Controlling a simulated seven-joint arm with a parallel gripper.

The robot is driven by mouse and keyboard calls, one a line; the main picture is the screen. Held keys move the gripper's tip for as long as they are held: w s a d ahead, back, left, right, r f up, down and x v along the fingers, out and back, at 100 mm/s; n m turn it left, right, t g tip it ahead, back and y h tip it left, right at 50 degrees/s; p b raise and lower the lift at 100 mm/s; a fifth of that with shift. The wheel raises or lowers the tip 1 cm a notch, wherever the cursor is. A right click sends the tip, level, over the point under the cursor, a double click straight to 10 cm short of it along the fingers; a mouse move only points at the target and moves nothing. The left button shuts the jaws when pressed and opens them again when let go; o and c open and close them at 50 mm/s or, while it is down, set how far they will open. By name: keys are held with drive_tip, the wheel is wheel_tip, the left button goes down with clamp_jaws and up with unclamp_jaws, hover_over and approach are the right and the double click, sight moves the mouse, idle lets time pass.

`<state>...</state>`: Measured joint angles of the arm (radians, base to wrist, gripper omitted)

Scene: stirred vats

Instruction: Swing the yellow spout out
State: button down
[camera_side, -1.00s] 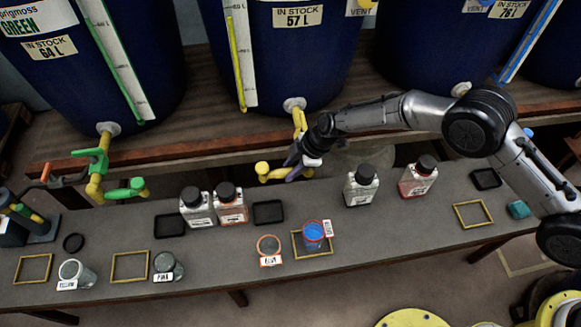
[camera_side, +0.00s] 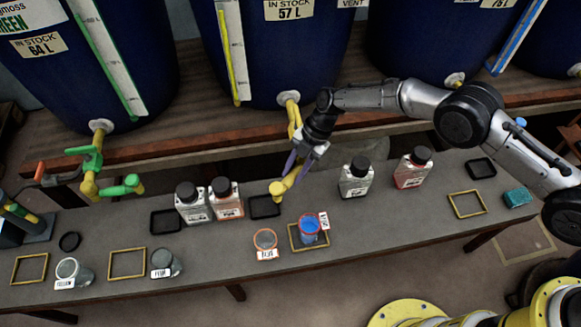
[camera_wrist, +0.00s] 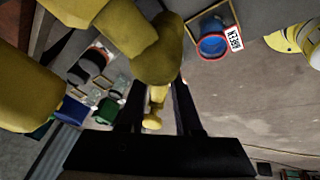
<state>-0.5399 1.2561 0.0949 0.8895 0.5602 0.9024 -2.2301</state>
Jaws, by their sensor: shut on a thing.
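The yellow spout (camera_side: 285,186) hangs below the pipe of the middle blue vat marked 57 L. It points forward over the bench, its end near the black tray. My gripper (camera_side: 298,171), with purple fingers, is shut on the spout from above in the side view. In the wrist view the yellow spout (camera_wrist: 155,55) is large and close, and runs between my dark fingers (camera_wrist: 158,115). The fingers partly hide where they touch it.
A jar of blue paint (camera_side: 309,231) stands in a yellow frame in front of the spout. An empty jar (camera_side: 265,239) is left of it. Bottles stand at left (camera_side: 227,203) and right (camera_side: 355,181). A green spout (camera_side: 122,187) is on the left vat.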

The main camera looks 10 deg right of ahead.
drive_tip(key=n, duration=0.2)
drive_tip(key=d+n+g+h, duration=0.1)
drive_tip(key=s+d+n+g, duration=0.1)
drive_tip(key=n, duration=0.1)
drive_tip(key=shift+n, duration=0.3)
drive_tip(key=shift+d, duration=0.1)
idle(0.3)
drive_tip(key=c, duration=0.6)
unclamp_jaws()
drive_tip(key=shift+r, duration=0.15)
drive_tip(key=v, duration=1.3)
drive_tip(key=shift+w+r, duration=0.15)
drive_tip(key=shift+r, duration=0.15)
